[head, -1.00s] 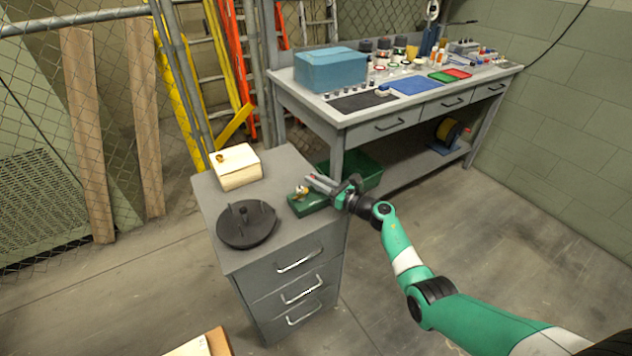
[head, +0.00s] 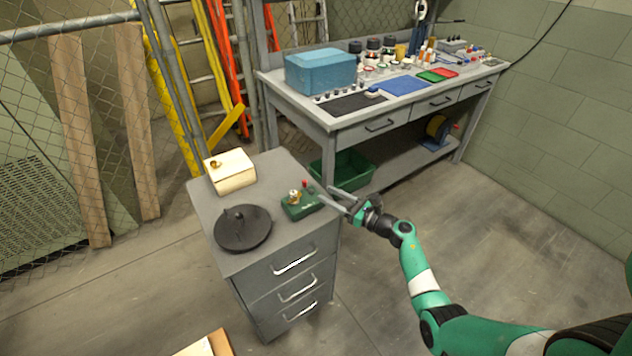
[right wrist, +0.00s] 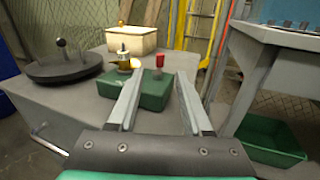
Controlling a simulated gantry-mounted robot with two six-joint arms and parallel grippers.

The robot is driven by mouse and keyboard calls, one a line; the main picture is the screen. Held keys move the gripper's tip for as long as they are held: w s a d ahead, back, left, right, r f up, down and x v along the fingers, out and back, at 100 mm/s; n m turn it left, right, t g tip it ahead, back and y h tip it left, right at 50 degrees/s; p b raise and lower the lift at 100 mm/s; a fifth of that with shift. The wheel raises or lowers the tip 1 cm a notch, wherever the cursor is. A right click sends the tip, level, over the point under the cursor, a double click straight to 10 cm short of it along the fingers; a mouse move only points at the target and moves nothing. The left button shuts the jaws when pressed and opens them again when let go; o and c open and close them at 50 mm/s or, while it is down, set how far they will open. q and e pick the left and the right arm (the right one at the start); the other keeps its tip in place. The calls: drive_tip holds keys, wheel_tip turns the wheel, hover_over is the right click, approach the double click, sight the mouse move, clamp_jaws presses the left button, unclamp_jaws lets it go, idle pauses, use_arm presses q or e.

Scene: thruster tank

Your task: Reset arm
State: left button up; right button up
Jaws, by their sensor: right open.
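My right gripper (head: 334,197) is open and empty at the right edge of the grey drawer cabinet (head: 215,205). Its arm comes in from the lower right. A small green box (head: 301,207) with a brass fitting (head: 293,196) and a red-topped part (head: 305,184) sits on the cabinet top, just left of the fingertips. In the right wrist view the green box (right wrist: 148,90) shows beyond and between the two spread fingers (right wrist: 152,100), with the red part (right wrist: 159,60) upright on it. My left gripper is not in view.
A black round plate with a knob (head: 243,230) and a cream box (head: 230,172) share the cabinet top. A workbench (head: 330,125) with a blue case (head: 321,70) and many small items stands behind. A green bin (head: 345,172) sits beside the cabinet. Floor at right is clear.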

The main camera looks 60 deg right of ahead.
drive_tip(key=shift+v, duration=1.4)
